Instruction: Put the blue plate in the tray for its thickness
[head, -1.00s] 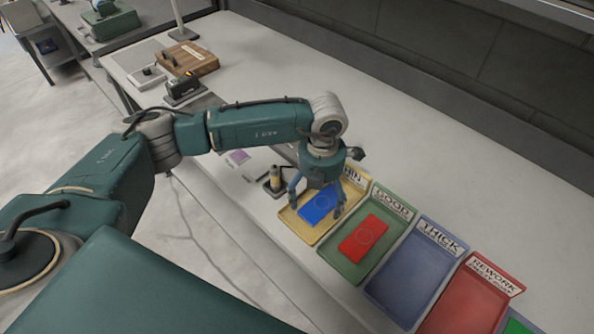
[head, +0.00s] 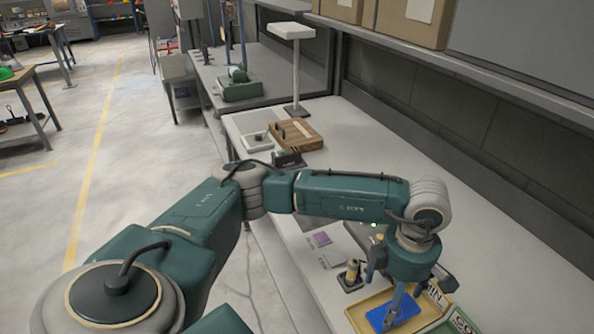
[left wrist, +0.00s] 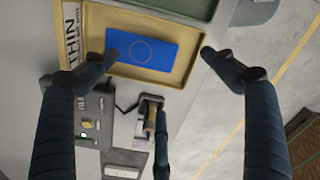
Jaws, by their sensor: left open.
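The blue plate (head: 384,316) lies flat in the yellow tray (head: 358,321) marked THIN, at the bottom of the head view. The left wrist view shows the plate (left wrist: 130,45) whole, inside the yellow tray (left wrist: 185,70). My left gripper (head: 400,300) is over this tray. Its fingers (left wrist: 160,55) are open and spread wide on either side of the plate, holding nothing. How high the tips are above the plate is hard to tell. The tray marked THICK is outside both current views. My right gripper is not in view.
A green tray (head: 462,322) adjoins the yellow tray. A small black-based device (head: 352,276) stands close beside the yellow tray. A purple square (head: 321,239) and a wooden block (head: 297,132) lie farther back on the bench. The bench along the wall is mostly clear.

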